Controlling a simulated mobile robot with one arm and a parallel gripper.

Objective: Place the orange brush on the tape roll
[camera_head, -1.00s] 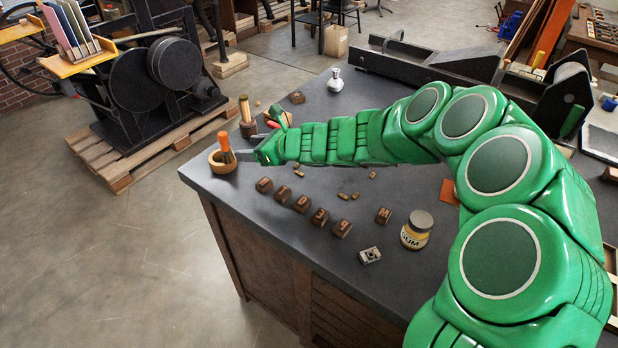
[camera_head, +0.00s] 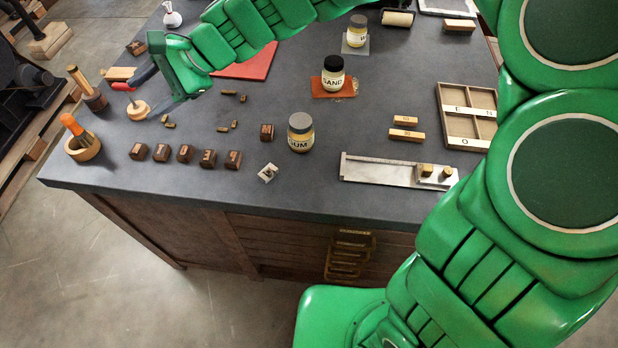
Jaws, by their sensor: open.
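The orange brush (camera_head: 72,125) stands tilted to the left, orange handle up, at the left end of the dark worktop. Its lower part is inside a tan round ring (camera_head: 82,156), which looks like the tape roll. I cannot tell how its lower end rests there. My gripper (camera_head: 148,97) is open and empty, to the right of and a little above the brush in the picture, apart from it. Its jaws are partly hidden by its own green hand and point down and left, near a red-handled tool with a round wooden base (camera_head: 137,110).
A wooden-handled tool (camera_head: 92,96) stands behind the brush. Several dark wooden type blocks (camera_head: 185,153) lie in a row to its right, with a gum jar (camera_head: 300,133) beyond. A sand jar (camera_head: 332,76) stands farther back. The worktop's edge is close to the ring.

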